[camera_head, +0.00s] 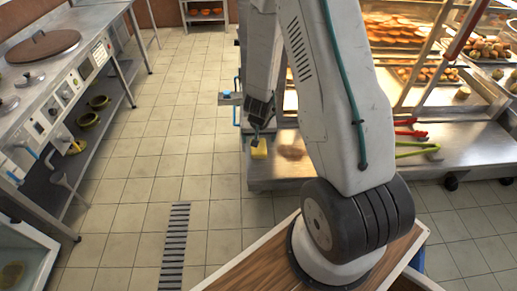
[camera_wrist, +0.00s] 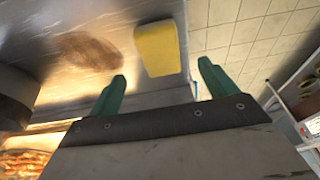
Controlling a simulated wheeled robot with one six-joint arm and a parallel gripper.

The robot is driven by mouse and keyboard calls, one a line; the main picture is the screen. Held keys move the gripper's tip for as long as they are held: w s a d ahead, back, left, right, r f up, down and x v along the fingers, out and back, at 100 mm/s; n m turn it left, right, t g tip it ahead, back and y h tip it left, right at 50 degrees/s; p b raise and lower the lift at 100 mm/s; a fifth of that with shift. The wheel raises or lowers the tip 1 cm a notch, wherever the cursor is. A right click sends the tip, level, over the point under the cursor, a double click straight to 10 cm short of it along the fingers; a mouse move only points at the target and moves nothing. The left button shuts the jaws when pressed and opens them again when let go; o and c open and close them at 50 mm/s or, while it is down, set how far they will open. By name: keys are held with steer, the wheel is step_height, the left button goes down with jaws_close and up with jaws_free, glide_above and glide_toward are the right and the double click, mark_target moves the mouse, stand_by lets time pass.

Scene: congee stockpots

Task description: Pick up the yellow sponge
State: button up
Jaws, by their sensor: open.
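The yellow sponge (camera_head: 259,149) lies at the left end of the steel counter, near its edge. In the wrist view the sponge (camera_wrist: 157,48) sits just beyond and between the two green fingertips of my gripper (camera_wrist: 163,80). The gripper is open, and no contact with the sponge shows. In the head view my gripper (camera_head: 256,130) is small and partly hidden by my arm, right by the sponge.
The steel counter (camera_head: 275,173) has a brown stain (camera_wrist: 88,50) beside the sponge. Red tongs (camera_head: 410,130) and green tongs (camera_head: 416,150) lie farther right, before food trays (camera_head: 405,35). A stove unit (camera_head: 60,75) stands at left; tiled floor (camera_head: 140,150) between is clear.

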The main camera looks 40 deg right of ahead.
mark_target(259, 146)
steer(key=shift+x, duration=3.75)
steer(key=shift+w+d, duration=0.1)
steer(key=shift+d, duration=0.05)
steer(key=c, duration=1.2)
steer(key=shift+o, duration=0.2)
steer(key=shift+r, duration=0.2)
